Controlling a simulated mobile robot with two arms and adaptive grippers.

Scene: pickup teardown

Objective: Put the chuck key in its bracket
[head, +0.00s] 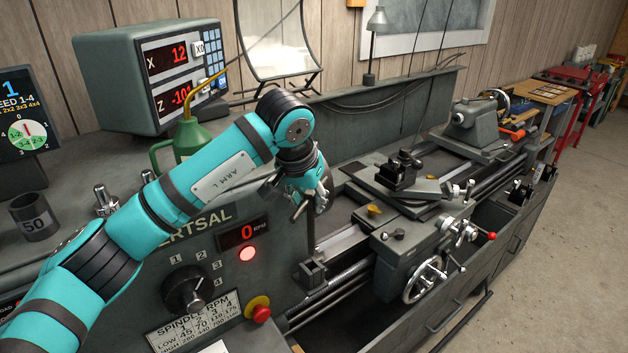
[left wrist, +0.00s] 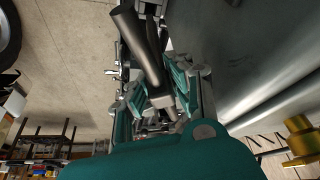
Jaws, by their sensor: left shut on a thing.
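My left gripper (head: 312,198) is over the front of the lathe, right of the spindle panel. It is shut on the chuck key, whose dark grey cylindrical body shows between the fingers in the left wrist view (left wrist: 142,52). In the head view the fingers and wrist hide much of the key. A thin dark upright rod (head: 311,236) runs below the gripper down to a small dark block (head: 312,273) at the lathe's front, perhaps the bracket. I cannot tell whether the rod is the key's shaft or whether it enters the block. My right gripper is out of view.
The carriage handwheel (head: 424,279) and a red-knobbed lever (head: 491,236) project to the right. A green oil can (head: 184,139) stands behind my left arm, beside the digital readout (head: 150,75). A red stop button (head: 260,312) is below. Bare floor (head: 560,260) lies at right.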

